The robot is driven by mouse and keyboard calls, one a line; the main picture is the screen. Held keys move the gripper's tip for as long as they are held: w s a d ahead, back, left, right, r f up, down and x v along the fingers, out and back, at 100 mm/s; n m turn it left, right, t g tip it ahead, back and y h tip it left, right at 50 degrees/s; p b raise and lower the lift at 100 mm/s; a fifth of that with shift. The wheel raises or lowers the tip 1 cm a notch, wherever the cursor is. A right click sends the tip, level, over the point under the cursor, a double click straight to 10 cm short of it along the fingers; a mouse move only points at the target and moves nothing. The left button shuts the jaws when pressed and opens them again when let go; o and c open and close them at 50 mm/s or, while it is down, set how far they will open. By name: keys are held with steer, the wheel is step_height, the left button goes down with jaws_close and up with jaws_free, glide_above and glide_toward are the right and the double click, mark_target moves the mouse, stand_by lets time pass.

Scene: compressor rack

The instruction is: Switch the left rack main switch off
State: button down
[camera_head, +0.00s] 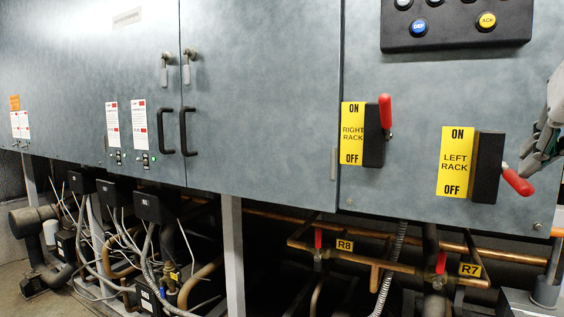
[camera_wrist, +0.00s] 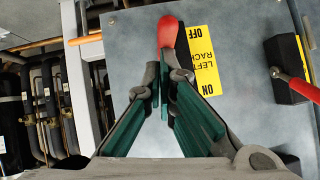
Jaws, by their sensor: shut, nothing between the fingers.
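The left rack main switch (camera_head: 488,168) is a black box beside a yellow ON/OFF label (camera_head: 457,162). Its red handle (camera_head: 517,181) sticks out and points down to the right, toward the OFF end. My gripper (camera_head: 530,158), partly cut off by the right edge in the head view, is shut and empty, just above the handle. In the wrist view the scene is upside down. There the red handle (camera_wrist: 168,32) lies just beyond my fingertips (camera_wrist: 167,75), which partly hide the switch. I cannot tell whether they touch it.
The right rack switch (camera_head: 374,135) is to the left, its red handle (camera_head: 385,111) pointing up toward ON. A black button panel (camera_head: 455,34) is above. Copper pipes with red valve handles (camera_head: 441,262) run below the cabinet.

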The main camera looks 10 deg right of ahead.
steer(key=f+t+b, duration=0.1)
steer(key=b, duration=0.3)
steer(key=f+t+h+b, duration=0.1)
steer(key=b, duration=0.3)
steer(key=f+t+h+b, duration=0.1)
steer(key=f+b, duration=0.1)
steer(key=b, duration=0.2)
steer(key=shift+s+a+f+t+b, duration=0.15)
steer(key=shift+s+t+b, duration=0.1)
steer(key=shift+t+b, duration=0.15)
steer(key=shift+f+b, duration=0.15)
steer(key=shift+b, duration=0.45)
steer(key=shift+s, duration=0.1)
